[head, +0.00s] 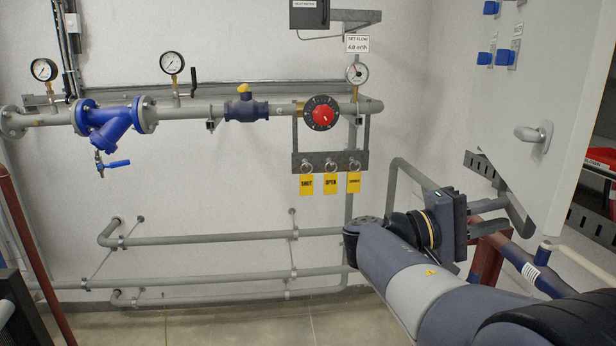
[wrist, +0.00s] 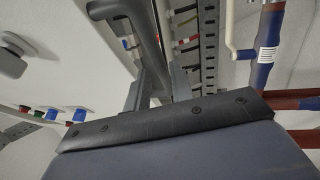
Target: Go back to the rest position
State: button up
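My gripper (head: 492,230) is at the right of the head view, in front of the wall pipes and beside the lower edge of the pale cabinet door. Its two fingers point right and stand apart, with a gap between them. In the wrist view my gripper (wrist: 158,88) shows both fingers spread, one on each side of a dark grey bar (wrist: 148,40). I cannot tell whether the bar lies between the fingers or behind them. I see no object held. My arm reaches in from the lower right. No rest position is marked in view.
The pale cabinet door (head: 545,90) with a handle (head: 533,133) hangs close by at the right. A blue pipe (head: 535,268) and a red-brown support lie just past the fingers. Yellow tags (head: 331,184) hang below a red knob (head: 323,115).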

jog(key=d, duration=0.6)
jog(key=shift+d+r+t+p, duration=0.3)
jog(key=shift+r+p, duration=0.15)
jog(key=shift+f, duration=0.1)
